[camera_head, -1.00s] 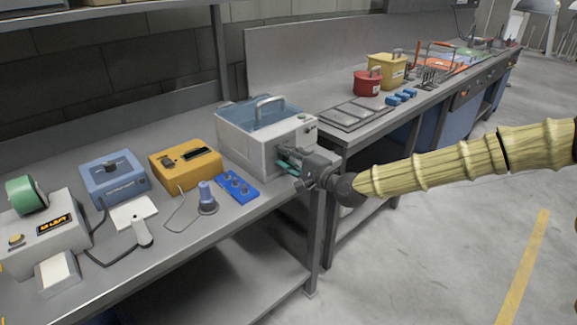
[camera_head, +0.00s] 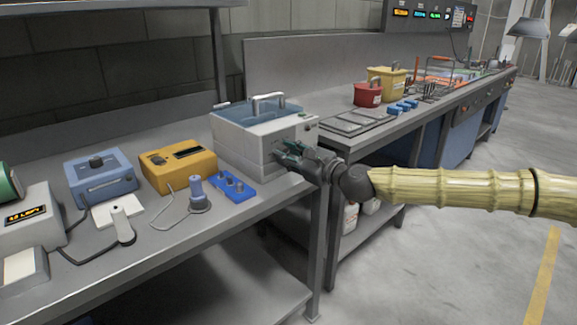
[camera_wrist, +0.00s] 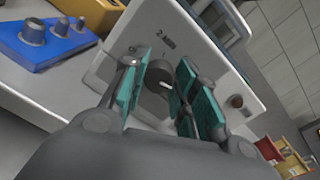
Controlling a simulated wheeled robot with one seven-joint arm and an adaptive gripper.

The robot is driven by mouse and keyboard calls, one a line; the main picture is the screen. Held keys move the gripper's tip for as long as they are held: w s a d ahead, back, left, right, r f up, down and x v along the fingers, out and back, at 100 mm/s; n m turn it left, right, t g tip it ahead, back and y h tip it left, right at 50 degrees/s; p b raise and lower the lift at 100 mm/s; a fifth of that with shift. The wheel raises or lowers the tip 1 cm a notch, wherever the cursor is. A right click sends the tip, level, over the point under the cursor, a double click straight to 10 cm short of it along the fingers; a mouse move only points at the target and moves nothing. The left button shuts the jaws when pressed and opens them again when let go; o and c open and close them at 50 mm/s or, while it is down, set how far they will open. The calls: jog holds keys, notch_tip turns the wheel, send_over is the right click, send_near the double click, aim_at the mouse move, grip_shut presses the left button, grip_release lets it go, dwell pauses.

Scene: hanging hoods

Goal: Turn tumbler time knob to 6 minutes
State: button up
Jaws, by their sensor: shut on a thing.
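The tumbler (camera_head: 245,150) is a white-grey box with a bluish lid and a metal handle, standing at the right end of the near bench. My gripper (camera_head: 290,155) is at its front face. In the wrist view, the round grey time knob (camera_wrist: 158,78) sits between the teal finger pads of my gripper (camera_wrist: 166,86), which is shut on it. The knob has a small light mark. A label reading "2 MIN" is on the face beside it. The fingers partly hide the knob and the rest of any scale.
A blue block with knobs (camera_head: 232,187), a yellow box (camera_head: 178,166) and a blue device (camera_head: 100,177) stand to the left on the bench. A red container (camera_head: 367,94) and a yellow container (camera_head: 386,82) are on the far bench. The aisle floor at right is clear.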

jog(key=shift+w+d+m+b, duration=0.1)
jog(key=shift+m+b, duration=1.05)
jog(key=shift+m, duration=0.15)
jog(key=o, duration=1)
jog(key=v, duration=1.2)
jog(key=shift+f, duration=0.1)
